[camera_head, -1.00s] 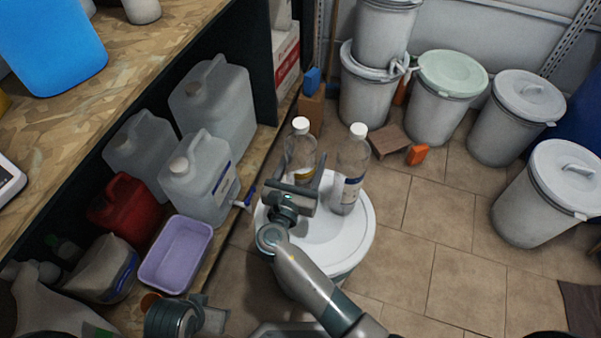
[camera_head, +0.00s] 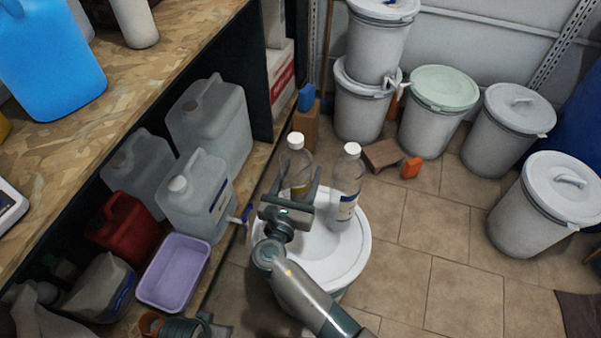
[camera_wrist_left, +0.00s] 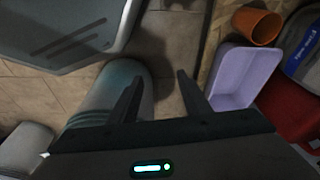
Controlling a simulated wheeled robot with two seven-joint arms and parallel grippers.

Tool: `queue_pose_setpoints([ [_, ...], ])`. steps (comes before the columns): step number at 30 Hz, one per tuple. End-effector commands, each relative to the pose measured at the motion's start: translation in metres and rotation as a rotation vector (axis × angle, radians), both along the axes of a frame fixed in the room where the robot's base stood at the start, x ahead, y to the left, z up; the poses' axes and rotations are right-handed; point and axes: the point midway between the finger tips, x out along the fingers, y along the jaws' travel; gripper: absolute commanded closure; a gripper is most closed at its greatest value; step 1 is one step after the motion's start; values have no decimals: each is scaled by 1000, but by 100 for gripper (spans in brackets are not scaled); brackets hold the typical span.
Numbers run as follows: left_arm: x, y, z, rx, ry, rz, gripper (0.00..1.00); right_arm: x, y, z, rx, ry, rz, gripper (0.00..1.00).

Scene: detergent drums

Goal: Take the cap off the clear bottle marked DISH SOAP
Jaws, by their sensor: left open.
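Two clear bottles with white caps stand upright on the lid of a white drum (camera_head: 350,262). The left bottle (camera_head: 295,163) has a yellowish label, partly hidden; the right bottle (camera_head: 346,182) has a white and blue label. I cannot read DISH SOAP on either. Both caps are on. My right gripper (camera_head: 295,186) is low at the left bottle, a finger on each side of it; whether they touch is hidden. My left gripper (camera_head: 208,322) is at the lower left edge, away from the bottles. In the left wrist view it is open and empty (camera_wrist_left: 158,76).
A shelf on the left holds large jugs (camera_head: 205,195), a red canister (camera_head: 123,226) and a purple basin (camera_head: 173,272). Lidded drums (camera_head: 436,120) stand at the back and right. A brown block (camera_head: 382,155) and an orange object (camera_head: 411,168) lie behind the bottles.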

Motion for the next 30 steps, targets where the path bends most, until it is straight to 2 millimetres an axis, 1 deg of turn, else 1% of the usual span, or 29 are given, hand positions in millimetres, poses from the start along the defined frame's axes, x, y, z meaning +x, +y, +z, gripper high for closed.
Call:
queue_pose_setpoints([
  [1,0,0,-6,1,6,0,57,0,0,7,0,0,0,66],
  [8,0,2,-49,1,16,0,57,0,0,22,0,0,0,66],
  [15,-9,6,-94,1,23,0,57,0,0,38,0,0,-1,66],
  [21,-15,6,-120,-6,-4,-1,57,0,0,55,0,-1,-1,66],
  [25,-21,6,-135,-9,-20,-3,57,0,0,64,0,-1,-1,66],
  [30,-8,-6,-129,-33,-106,-12,57,0,0,76,0,-1,-1,66],
])
